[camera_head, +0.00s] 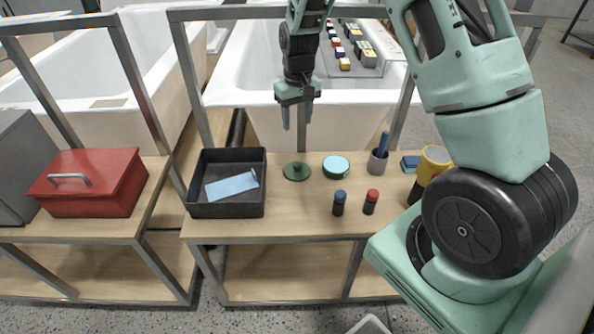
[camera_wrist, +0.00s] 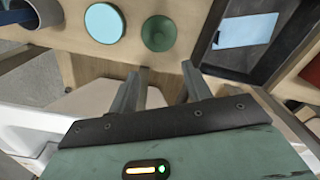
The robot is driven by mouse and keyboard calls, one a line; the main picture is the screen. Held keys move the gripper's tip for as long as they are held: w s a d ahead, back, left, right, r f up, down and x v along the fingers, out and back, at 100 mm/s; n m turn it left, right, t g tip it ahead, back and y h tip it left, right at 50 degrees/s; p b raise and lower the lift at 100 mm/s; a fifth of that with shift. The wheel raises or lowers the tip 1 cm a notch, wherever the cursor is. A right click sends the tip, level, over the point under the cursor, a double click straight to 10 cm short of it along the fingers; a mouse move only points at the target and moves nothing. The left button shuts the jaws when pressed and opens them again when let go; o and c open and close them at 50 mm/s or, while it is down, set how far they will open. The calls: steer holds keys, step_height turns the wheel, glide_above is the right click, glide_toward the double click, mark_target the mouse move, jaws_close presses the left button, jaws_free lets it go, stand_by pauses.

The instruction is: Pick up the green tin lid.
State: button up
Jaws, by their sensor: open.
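The green tin lid (camera_head: 297,171) is a dark green disc with a small raised knob. It lies on the wooden bench between a black tray and a light blue round lid. In the wrist view the green lid (camera_wrist: 159,33) is at the top middle, beyond the fingertips. My gripper (camera_head: 294,120) is open and empty, pointing down above and a little behind the green lid. Its two fingers (camera_wrist: 160,75) show apart in the wrist view, with a gap between them and the lid. Nothing hides the green lid.
The black tray (camera_head: 262,204) holds a light blue flat piece (camera_head: 231,186). The light blue lid (camera_head: 336,166) lies close to the right. A blue-topped cylinder (camera_head: 339,203), a red-topped one (camera_head: 371,202) and a grey cup (camera_head: 377,163) stand further right. White bathtubs (camera_head: 270,115) are behind.

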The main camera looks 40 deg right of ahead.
glide_above(297, 164)
step_height(297, 164, down, 10)
steer(key=shift+a+f+p, duration=0.15)
steer(key=shift+f+p, duration=0.1)
steer(key=shift+p, duration=0.15)
steer(key=shift+s+f+p, duration=0.1)
steer(key=shift+f+p, duration=0.4)
steer(key=shift+f, duration=2.3)
jaws_close()
